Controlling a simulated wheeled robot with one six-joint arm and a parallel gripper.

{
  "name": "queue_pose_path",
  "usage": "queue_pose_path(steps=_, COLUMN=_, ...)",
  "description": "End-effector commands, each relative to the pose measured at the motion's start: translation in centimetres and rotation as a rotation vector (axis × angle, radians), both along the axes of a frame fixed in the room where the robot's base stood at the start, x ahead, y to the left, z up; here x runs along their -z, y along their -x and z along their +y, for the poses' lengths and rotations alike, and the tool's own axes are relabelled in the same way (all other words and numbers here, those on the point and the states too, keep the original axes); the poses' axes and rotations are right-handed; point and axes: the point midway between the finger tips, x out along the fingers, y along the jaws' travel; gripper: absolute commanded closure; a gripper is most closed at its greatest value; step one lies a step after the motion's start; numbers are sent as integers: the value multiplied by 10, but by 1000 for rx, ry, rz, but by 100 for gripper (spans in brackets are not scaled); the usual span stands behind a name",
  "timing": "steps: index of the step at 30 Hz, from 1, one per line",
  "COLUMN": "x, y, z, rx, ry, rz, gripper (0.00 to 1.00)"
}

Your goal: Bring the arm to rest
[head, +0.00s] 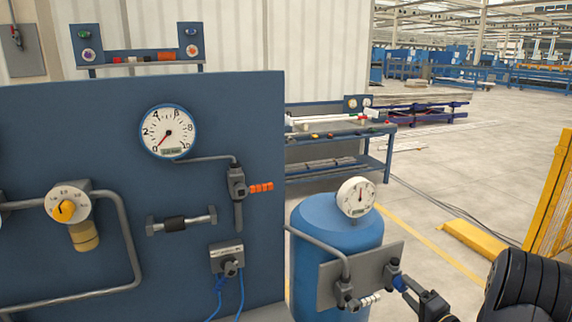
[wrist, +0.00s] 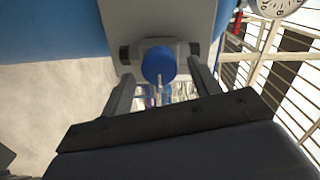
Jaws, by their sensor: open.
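My gripper (head: 424,298) is at the lower right of the head view, close to the grey plate on the blue tank. In the wrist view my gripper (wrist: 160,76) is open, with its two dark fingers spread on either side of a round blue knob (wrist: 158,64). The knob sits on a dark fitting on the grey plate (wrist: 160,20). In the head view the blue knob (head: 400,283) shows just left of my gripper. I cannot tell whether the fingers touch the knob.
A blue tank (head: 322,232) with a white gauge (head: 355,197) stands beside a large blue panel (head: 60,130) with pipes and valves. A workbench (head: 340,140) stands behind. A yellow guard (head: 553,200) is at the right. Open floor (head: 450,165) lies beyond.

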Motion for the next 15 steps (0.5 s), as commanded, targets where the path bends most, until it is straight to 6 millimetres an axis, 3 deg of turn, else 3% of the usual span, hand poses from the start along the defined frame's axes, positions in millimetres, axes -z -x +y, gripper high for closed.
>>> queue_pose_path(steps=5, x=-1, y=-17, z=7, rx=-1, ry=-1, rz=0, gripper=41)
queue_pose_path(steps=15, x=0, y=-17, z=6, rx=1, ry=24, rz=-9, gripper=41)
